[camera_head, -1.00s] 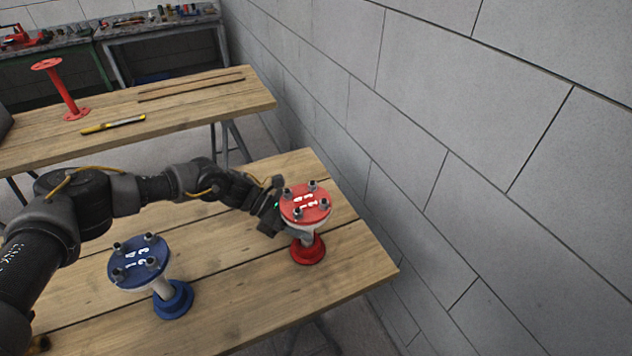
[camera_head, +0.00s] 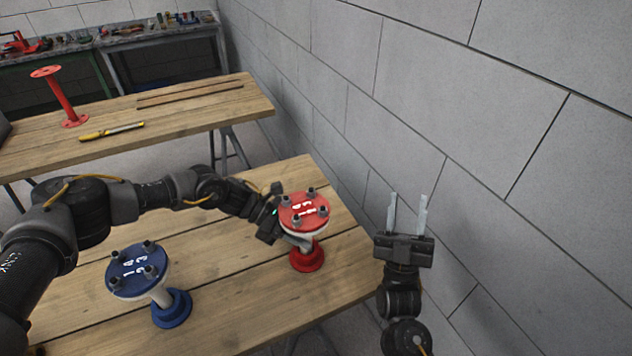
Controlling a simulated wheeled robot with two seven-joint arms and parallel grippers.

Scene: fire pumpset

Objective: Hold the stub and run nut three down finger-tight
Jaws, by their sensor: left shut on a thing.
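The red stub (camera_head: 305,256) stands upright near the table's right edge. Its red top flange (camera_head: 303,210) carries several dark bolts with nuts and white painted numbers, partly hard to read. My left gripper (camera_head: 293,240) is shut on the red stub just below the top flange, coming in from the left; its fingertips are mostly hidden by the flange. My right gripper (camera_head: 407,214) is to the right of the table, in front of the wall. Its two pale fingers point up, apart, with nothing between them.
A blue flanged stub (camera_head: 137,270) with similar bolts stands to the left on the wooden table (camera_head: 236,316). The block wall (camera_head: 480,150) rises close on the right. A second table behind holds a red flanged pipe (camera_head: 62,97) and a yellow-handled tool (camera_head: 110,132).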

